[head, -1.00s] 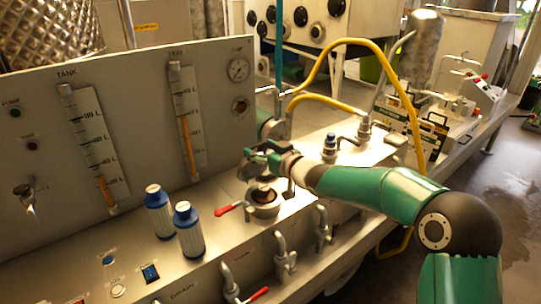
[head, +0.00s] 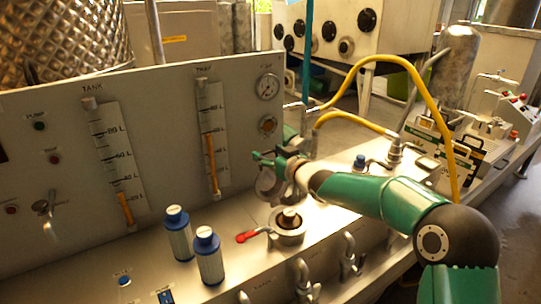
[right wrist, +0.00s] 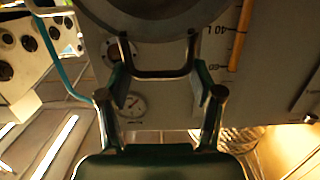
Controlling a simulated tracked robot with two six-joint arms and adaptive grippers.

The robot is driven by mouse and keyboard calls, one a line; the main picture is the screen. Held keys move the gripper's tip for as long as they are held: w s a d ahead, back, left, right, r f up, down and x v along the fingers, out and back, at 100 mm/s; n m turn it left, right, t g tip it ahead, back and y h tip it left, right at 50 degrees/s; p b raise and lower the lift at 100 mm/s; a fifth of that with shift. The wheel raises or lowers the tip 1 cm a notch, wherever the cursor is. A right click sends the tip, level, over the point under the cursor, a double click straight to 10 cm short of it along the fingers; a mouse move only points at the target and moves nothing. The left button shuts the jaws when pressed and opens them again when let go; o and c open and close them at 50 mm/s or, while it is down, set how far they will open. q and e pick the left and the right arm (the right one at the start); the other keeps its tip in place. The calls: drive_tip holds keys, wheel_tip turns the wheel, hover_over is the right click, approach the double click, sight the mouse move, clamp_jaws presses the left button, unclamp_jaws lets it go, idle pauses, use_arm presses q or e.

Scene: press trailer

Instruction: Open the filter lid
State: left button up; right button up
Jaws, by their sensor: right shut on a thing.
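The filter housing (head: 289,236) stands on the metal deck. Its round mouth is uncovered, and a pale-topped filter insert (head: 289,217) shows inside. The grey round filter lid (head: 268,185) is up behind the mouth, tilted and partly covered by my gripper. My right gripper (head: 270,163) is above and behind the housing, shut on the lid's handle. In the right wrist view, the dark handle bar (right wrist: 158,73) lies between the fingers, and the lid (right wrist: 155,25) fills the top edge. My left gripper is not in view.
A red-handled lever (head: 247,237) sits left of the housing. Two blue-capped bottles (head: 178,238) (head: 209,261) stand further left. The gauge panel (head: 235,130) rises close behind. A yellow hose (head: 440,120) arches on the right, above my right arm. Taps line the deck's front.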

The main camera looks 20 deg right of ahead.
drive_tip(key=shift+a+r, duration=0.1)
drive_tip(key=shift+r, duration=0.25)
drive_tip(key=o, duration=1.2)
drive_tip(key=shift+o, duration=1)
drive_tip(key=shift+w+f, duration=0.15)
drive_tip(key=shift+w+a+f, duration=0.1)
drive_tip(key=shift+w+f, duration=0.1)
drive_tip(key=v, duration=1.2)
drive_tip(key=shift+f, duration=0.15)
